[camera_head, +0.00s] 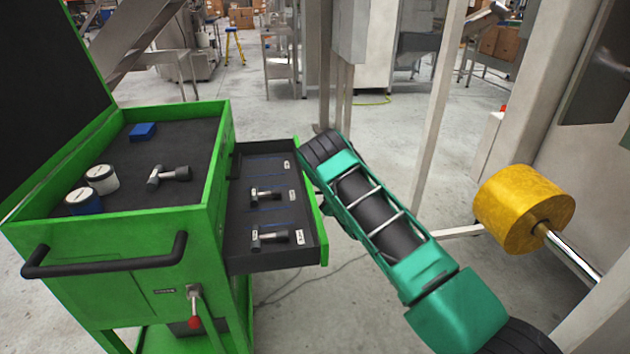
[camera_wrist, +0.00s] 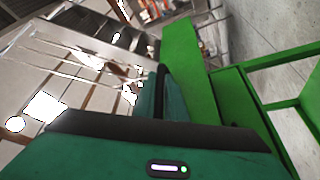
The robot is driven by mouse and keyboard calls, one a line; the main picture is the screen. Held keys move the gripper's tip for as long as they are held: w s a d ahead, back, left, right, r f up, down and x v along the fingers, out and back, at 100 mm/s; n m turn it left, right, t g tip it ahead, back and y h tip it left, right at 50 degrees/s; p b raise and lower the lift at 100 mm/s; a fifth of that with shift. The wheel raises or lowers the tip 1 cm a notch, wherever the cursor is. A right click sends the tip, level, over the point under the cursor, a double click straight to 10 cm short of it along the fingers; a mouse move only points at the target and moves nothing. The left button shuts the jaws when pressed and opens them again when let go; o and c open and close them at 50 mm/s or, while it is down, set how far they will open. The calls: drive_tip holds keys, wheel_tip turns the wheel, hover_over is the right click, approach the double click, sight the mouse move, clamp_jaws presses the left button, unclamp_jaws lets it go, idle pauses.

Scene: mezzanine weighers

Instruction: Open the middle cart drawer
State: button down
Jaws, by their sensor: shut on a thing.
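The green cart (camera_head: 120,225) stands at the left in the head view. One drawer (camera_head: 290,260) sticks out of its right side, well open, with a dark lined inside and a green front. Its level among the cart's drawers is hard to tell. My gripper is at the outer side of that front, its tips hidden behind my arm in the head view. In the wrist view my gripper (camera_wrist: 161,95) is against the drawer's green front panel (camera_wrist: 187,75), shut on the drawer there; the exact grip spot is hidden.
The drawer holds hammer-like tools (camera_head: 265,195) and white labels. The cart top carries a blue block (camera_head: 143,131), two jars (camera_head: 101,179) and another tool (camera_head: 168,175). A yellow roller (camera_head: 522,208) stands at the right. Floor shows between cart and roller.

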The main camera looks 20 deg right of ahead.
drive_tip(key=c, duration=1.8)
unclamp_jaws()
drive_tip(key=shift+s, duration=0.1)
drive_tip(key=v, duration=1)
drive_tip(key=shift+s+d+f, duration=0.1)
drive_tip(key=shift+s+f, duration=0.1)
drive_tip(key=shift+s, duration=0.1)
